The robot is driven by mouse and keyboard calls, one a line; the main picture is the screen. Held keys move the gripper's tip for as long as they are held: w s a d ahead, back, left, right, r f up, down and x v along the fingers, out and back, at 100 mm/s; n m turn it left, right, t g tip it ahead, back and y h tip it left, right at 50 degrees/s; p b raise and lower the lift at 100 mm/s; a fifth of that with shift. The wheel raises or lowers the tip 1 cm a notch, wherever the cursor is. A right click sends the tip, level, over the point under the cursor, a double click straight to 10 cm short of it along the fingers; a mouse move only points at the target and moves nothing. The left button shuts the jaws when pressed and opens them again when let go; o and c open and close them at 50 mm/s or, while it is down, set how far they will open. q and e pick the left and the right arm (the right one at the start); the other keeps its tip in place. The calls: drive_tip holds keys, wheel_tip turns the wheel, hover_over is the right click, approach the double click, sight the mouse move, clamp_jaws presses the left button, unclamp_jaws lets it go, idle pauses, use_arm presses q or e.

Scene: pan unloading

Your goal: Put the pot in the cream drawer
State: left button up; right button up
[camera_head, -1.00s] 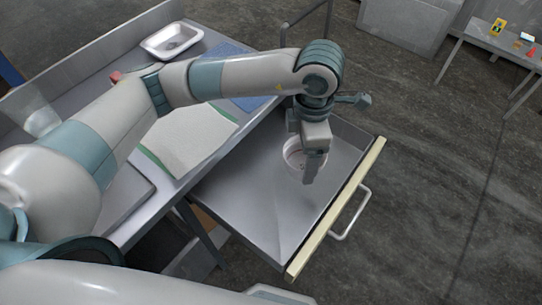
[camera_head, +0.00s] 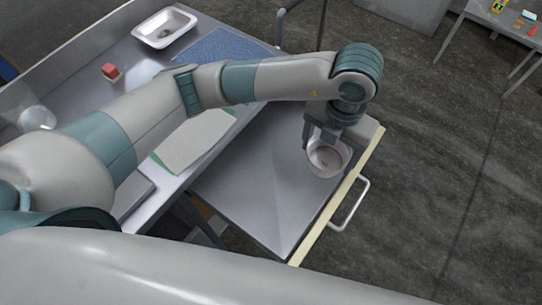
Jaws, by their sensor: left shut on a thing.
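The pot (camera_head: 326,161), a small round pale pot with an open top, shows at the right side of the drawer, near its cream front. My left gripper (camera_head: 318,140) comes down over its far edge and is shut on it. The arm hides part of the gripper and the pot's far side. I cannot tell whether the pot touches the drawer floor. The cream drawer (camera_head: 260,190) is pulled open, with a grey metal floor and a cream front edge with a metal handle (camera_head: 351,205). My right gripper is out of view.
The metal counter (camera_head: 110,95) on the left holds a white tray (camera_head: 164,27), a red block (camera_head: 110,71), a blue mat (camera_head: 205,50), a white-and-green sheet (camera_head: 192,140) and a clear container (camera_head: 38,117). Most of the drawer floor is bare. A table stands at the top right.

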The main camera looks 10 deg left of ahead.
sight(314, 155)
use_arm(q)
drive_tip(key=a, duration=0.1)
drive_tip(key=w+a+f+p, duration=0.1)
drive_tip(key=a, duration=0.1)
drive_tip(key=shift+w+f, duration=0.3)
drive_tip(key=w+a+f+p, duration=0.1)
drive_tip(key=a, duration=0.1)
drive_tip(key=w+a+f+p, duration=0.1)
drive_tip(key=a+f, duration=0.1)
drive_tip(key=w+a+f+p, duration=0.1)
drive_tip(key=w+a+f, duration=0.1)
drive_tip(key=a, duration=0.1)
drive_tip(key=shift+a+f, duration=0.1)
drive_tip(key=shift+f, duration=0.1)
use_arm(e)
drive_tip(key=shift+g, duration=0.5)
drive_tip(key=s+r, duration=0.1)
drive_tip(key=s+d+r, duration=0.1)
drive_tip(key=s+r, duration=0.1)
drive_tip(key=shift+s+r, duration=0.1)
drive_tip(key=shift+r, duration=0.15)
use_arm(q)
drive_tip(key=shift+f+p, duration=1.05)
drive_tip(key=shift+f, duration=0.95)
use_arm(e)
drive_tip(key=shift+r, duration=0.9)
